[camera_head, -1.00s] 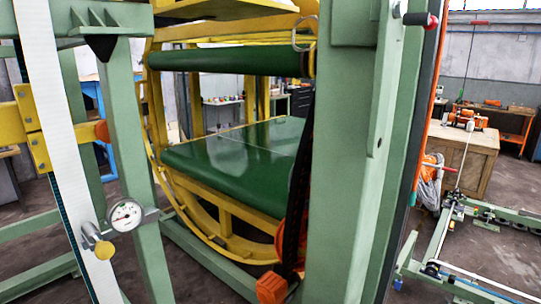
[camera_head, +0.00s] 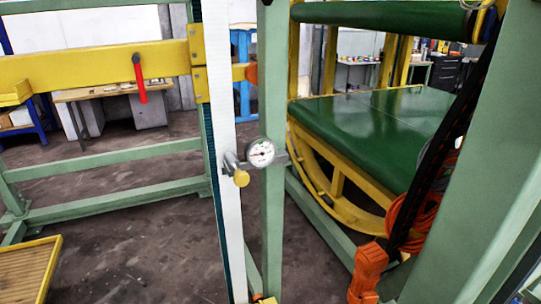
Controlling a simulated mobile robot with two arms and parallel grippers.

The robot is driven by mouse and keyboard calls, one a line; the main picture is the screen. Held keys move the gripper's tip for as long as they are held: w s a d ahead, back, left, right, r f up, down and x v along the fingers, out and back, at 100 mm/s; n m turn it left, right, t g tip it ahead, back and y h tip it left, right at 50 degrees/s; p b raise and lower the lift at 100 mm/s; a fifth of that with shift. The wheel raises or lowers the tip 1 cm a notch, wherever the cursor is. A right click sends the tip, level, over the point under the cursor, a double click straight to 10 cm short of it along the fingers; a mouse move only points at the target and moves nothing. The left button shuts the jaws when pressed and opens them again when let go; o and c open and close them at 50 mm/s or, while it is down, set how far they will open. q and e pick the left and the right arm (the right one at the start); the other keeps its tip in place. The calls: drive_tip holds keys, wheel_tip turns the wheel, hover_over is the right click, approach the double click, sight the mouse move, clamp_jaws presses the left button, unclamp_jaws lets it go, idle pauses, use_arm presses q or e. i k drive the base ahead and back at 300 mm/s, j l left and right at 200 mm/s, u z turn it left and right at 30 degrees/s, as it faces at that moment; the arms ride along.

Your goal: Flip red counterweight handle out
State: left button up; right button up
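A red handle (camera_head: 139,79) hangs down from the front of the yellow horizontal beam (camera_head: 100,69) at the left of the head view. The beam runs to the white vertical strip and green post of the frame. Neither of my grippers shows in this view, so where they are relative to the handle cannot be seen.
The green-topped ring inverter (camera_head: 375,120) stands at right, with an orange hook block (camera_head: 368,270) in front. A yellow-edged tray (camera_head: 28,270) lies lower left. Bare floor shows between the frame rails.

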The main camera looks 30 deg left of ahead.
sight(136, 59)
drive_tip(key=u, duration=1.6)
